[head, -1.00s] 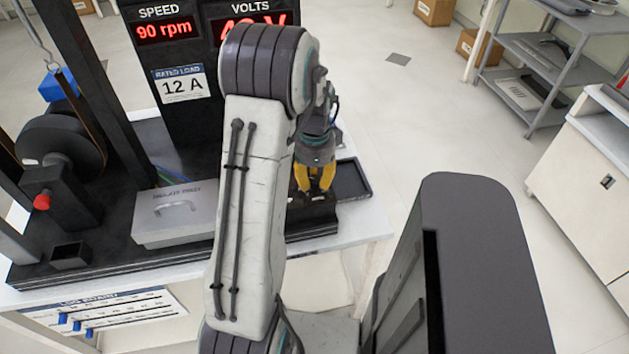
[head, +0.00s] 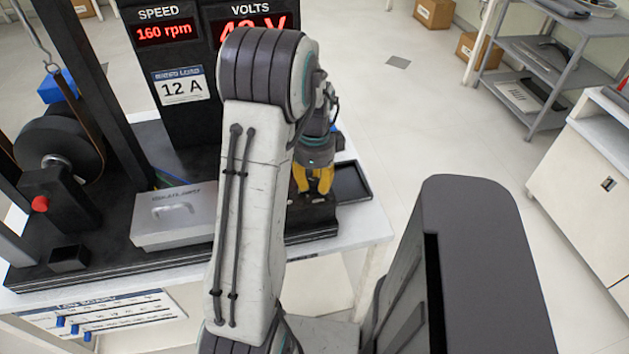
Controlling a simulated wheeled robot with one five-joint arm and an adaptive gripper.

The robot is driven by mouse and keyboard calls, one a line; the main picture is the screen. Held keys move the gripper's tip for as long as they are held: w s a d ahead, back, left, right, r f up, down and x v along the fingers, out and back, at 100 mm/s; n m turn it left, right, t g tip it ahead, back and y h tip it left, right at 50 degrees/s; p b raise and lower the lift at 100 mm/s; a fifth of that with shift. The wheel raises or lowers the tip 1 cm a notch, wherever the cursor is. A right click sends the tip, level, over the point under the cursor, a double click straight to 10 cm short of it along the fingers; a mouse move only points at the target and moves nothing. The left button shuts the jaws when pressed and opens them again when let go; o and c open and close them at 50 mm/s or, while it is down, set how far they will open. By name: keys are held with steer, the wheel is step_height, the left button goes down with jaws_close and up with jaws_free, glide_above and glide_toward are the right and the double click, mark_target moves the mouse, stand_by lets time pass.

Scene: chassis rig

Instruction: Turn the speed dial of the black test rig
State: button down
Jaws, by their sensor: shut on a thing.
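The black test rig (head: 110,258) stands on a white table. Its speed display (head: 165,32) reads 160 rpm in red. My gripper (head: 314,192), with yellow fingers, points down at the right end of the rig's base, over a low black block (head: 320,215). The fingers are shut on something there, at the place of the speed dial. The dial itself is hidden by the fingers and my arm.
A grey lidded box (head: 175,215) sits on the rig left of my arm. A black wheel (head: 58,150) with a red knob (head: 40,204) is at far left. An empty dark tray (head: 352,182) lies right of my gripper. A grey shelf (head: 540,70) stands at the back right.

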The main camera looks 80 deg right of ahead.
mark_target(314, 181)
steer(key=c, duration=0.9)
jaws_free()
steer(key=shift+o, duration=0.2)
step_height(314, 181, up, 12)
stand_by(0.5)
